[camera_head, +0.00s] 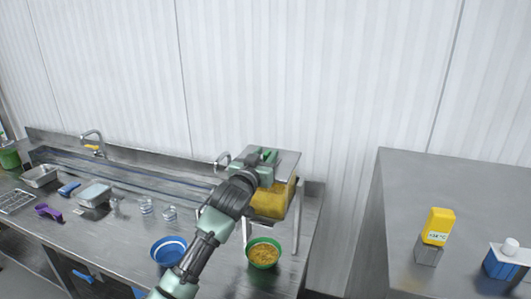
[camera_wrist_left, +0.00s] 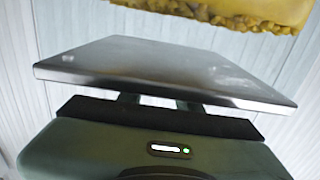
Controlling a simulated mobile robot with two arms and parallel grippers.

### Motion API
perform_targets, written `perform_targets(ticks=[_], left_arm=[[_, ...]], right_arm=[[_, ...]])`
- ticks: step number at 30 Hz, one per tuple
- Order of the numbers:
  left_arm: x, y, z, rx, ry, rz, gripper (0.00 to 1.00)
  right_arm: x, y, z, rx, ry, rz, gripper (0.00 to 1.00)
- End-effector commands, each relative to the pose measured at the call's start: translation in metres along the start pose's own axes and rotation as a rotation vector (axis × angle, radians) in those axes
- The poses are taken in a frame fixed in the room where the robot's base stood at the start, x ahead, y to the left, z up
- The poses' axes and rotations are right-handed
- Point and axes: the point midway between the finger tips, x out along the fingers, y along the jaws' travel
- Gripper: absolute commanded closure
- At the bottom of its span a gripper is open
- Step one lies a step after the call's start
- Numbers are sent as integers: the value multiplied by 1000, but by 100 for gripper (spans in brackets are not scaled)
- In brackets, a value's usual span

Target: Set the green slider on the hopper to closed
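The hopper (camera_head: 269,203) stands at the right end of the steel counter, with yellow grain-like contents. Its yellow, grain-filled body (camera_wrist_left: 230,12) also shows at the top of the left wrist view. A flat grey metal plate (camera_wrist_left: 150,68) lies across that view. The plate (camera_head: 288,161) also shows at the hopper's top in the head view. My left gripper (camera_head: 263,156) is at this plate, with green parts around it. I cannot single out the green slider or its setting. The plate hides my fingertips, so their opening and any contact are unclear. My right gripper is out of view.
A green bowl (camera_head: 263,265) with yellow grain stands below the hopper. A blue bowl (camera_head: 168,250), glasses (camera_head: 147,206), trays (camera_head: 41,176) and a purple scoop (camera_head: 48,211) are to the left. A separate counter (camera_head: 440,185) on the right holds a yellow bottle (camera_head: 438,226).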

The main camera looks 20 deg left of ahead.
Motion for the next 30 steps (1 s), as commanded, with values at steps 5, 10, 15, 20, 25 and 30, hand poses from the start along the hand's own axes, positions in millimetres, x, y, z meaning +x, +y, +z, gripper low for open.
perform_targets(ticks=[5,10,15,20,25,30], left_arm=[[0,0,0,0,0,0,65],[0,0,1,0,0,0,99],[0,0,1,0,0,0,100],[0,0,1,1,-1,0,100],[0,0,1,1,-1,-1,100],[0,0,1,1,-2,-1,100]], right_arm=[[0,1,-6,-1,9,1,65],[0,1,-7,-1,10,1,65],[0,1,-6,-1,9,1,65],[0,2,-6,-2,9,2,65],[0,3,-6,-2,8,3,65],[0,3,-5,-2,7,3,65]])
